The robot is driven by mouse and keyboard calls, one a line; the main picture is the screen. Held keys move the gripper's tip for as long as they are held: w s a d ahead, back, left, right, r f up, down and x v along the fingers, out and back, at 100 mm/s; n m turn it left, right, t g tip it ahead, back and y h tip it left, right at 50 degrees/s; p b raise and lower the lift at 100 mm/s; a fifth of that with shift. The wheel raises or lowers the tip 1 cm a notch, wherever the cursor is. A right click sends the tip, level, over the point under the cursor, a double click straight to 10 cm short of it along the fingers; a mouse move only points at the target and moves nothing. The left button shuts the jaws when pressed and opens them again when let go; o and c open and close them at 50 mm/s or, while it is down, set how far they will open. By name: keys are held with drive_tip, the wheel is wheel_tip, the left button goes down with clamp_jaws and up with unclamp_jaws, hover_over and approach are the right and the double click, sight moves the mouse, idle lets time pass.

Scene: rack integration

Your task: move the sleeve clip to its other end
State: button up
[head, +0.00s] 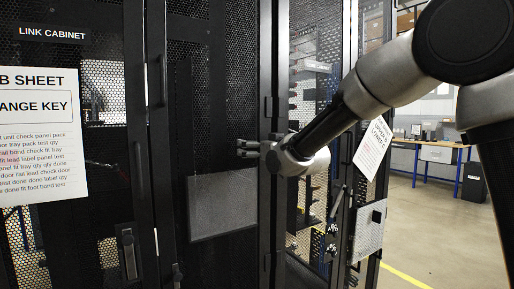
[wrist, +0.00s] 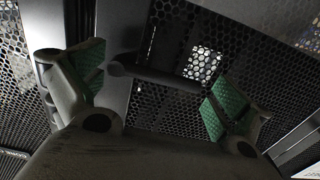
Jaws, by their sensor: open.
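My gripper (head: 243,148) is open in front of a black mesh cabinet door in the head view. In the wrist view, its two green-padded fingers (wrist: 155,88) stand wide apart. A dark rounded bar (wrist: 155,76), like a door handle, shows between and beyond them. I cannot tell how far it is from the pads, and nothing is clearly gripped. I cannot pick out the sleeve clip in either view.
Black mesh cabinets fill the left and middle, one labelled LINK CABINET (head: 54,33). A printed sheet (head: 42,135) hangs at the left. A white paper (head: 371,145) hangs by the right door. Open floor (head: 430,215) lies at the right, with a blue-legged bench (head: 437,153) beyond.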

drive_tip(key=c, duration=1.3)
drive_tip(key=shift+o, duration=0.2)
